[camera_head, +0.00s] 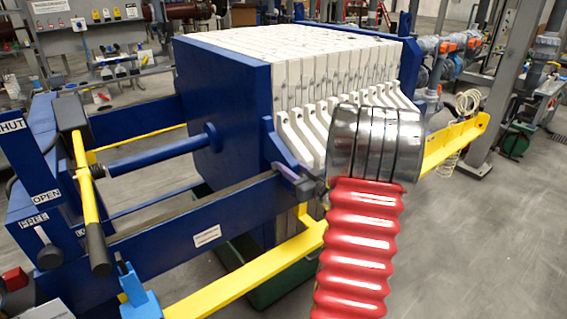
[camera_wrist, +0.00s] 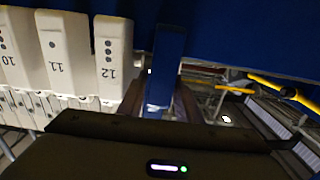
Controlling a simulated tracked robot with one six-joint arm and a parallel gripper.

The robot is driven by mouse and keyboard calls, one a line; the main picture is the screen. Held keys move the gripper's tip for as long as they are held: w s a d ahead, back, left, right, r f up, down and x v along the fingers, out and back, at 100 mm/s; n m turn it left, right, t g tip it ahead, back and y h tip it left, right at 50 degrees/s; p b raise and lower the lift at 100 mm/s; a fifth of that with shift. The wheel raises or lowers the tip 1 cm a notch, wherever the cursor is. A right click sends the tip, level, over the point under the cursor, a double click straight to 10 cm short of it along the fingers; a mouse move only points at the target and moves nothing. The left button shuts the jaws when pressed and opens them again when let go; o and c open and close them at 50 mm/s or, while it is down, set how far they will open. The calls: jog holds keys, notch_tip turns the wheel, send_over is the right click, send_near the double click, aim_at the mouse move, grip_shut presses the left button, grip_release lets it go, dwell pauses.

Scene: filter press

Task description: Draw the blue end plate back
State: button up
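The blue end plate (camera_head: 225,105) stands upright at the left end of the pack of white filter plates (camera_head: 315,65), with no clear gap between them in the head view. A blue rod (camera_head: 160,155) meets its face from the left. My gripper (camera_head: 300,182) is low at the plate's near side, beside the blue rail. In the wrist view, the end plate's blue side handle (camera_wrist: 167,62) stands between the two dark fingers of my gripper (camera_wrist: 162,105), and they appear to touch it on both sides. White plate 12 (camera_wrist: 113,60) hangs just left of the handle.
A yellow bar (camera_head: 265,270) runs along the near side, below the blue side rail (camera_head: 190,235). At the left stand a panel marked OPEN (camera_head: 45,195) and a yellow lever (camera_head: 85,190) with black grips.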

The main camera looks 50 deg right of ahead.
jog(key=shift+w+d, duration=0.15)
jog(key=shift+w, duration=0.6)
jog(key=shift+w+d, duration=0.1)
jog(key=shift+w, duration=0.6)
grip_shut()
